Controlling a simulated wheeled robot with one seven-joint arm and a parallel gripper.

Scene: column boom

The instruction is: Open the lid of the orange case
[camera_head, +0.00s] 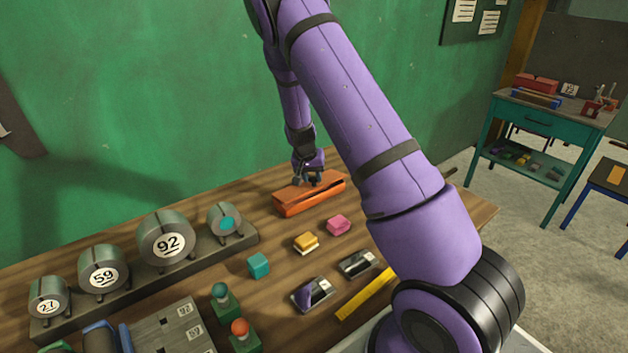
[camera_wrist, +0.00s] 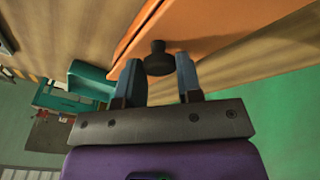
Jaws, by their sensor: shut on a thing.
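The orange case (camera_head: 295,207) lies on the wooden workbench near the green wall. Its lid (camera_head: 329,181) looks slightly raised, with a dark gap showing at the right side. In the wrist view, the orange surface (camera_wrist: 215,28) fills the upper right, and a small black knob (camera_wrist: 158,54) stands out from it. My gripper (camera_wrist: 158,66) has its two fingers on either side of this knob and is shut on it. In the head view, my gripper (camera_head: 308,180) is at the top of the case and partly hides it.
Pink (camera_head: 338,225), yellow (camera_head: 306,243) and teal (camera_head: 258,265) blocks lie in front of the case. A rack of numbered grey cylinders (camera_head: 166,237) stands at left. Green posts with coloured knobs (camera_head: 222,300) and a yellow bar (camera_head: 366,293) are nearer. A teal cart (camera_head: 545,122) stands at right.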

